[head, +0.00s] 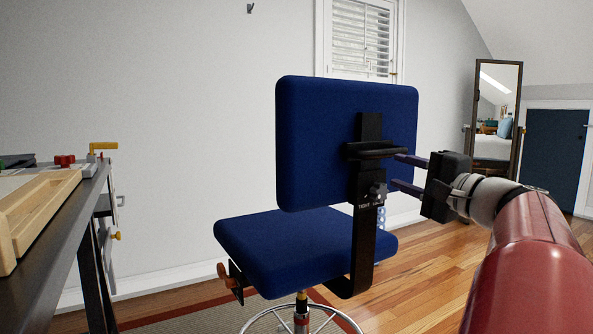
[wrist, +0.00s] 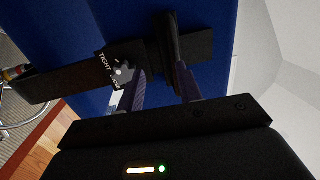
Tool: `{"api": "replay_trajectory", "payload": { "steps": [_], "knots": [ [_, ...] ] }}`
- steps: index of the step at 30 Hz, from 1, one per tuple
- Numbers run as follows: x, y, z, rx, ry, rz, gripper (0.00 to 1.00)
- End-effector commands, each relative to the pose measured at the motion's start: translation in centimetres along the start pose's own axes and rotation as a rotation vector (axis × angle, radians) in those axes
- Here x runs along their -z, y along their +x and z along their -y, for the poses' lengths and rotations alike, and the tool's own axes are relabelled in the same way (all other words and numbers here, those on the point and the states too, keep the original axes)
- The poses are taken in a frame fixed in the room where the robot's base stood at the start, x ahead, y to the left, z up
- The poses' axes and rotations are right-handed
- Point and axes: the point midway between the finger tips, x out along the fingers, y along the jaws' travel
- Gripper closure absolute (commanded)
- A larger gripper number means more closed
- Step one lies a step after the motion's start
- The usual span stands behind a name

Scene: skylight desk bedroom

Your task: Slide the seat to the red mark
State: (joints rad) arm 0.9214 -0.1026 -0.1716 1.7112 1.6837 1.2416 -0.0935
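The blue chair has a padded seat (head: 300,246) and a backrest (head: 312,140), seen from behind. A black upright bracket (head: 362,235) joins them, with a black crossbar (head: 372,150) and a small knob (head: 377,190) marked TIGHT; the knob's other label is partly hidden. They also show in the wrist view: crossbar (wrist: 168,42), knob (wrist: 123,71). My gripper (head: 396,171) reaches in from the right with its fingers apart, one near the crossbar, the other near the knob. I cannot tell whether they touch. A reddish band (head: 301,319) shows on the post under the seat; no other clear red mark shows.
A dark workbench (head: 60,225) with wooden pieces and a red clamp part stands at the left. A rug (head: 190,318) lies under the chair. A standing mirror (head: 497,110) and a dark blue door (head: 555,150) are at the back right. Wood floor is open there.

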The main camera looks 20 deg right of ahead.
Motion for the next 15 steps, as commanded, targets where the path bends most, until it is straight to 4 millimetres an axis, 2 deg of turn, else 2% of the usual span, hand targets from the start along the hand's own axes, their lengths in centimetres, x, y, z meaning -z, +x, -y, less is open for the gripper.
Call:
{"api": "replay_trajectory", "payload": {
  "steps": [1,5,15],
  "knots": [
    [1.4,-0.7,0.6,0.034,0.003,-0.024,0.65],
    [2.4,-0.9,1.7,0.076,0.005,-0.041,0.65],
    [2.5,4.2,2.2,0.076,0.007,-0.038,0.65]
  ]
}}
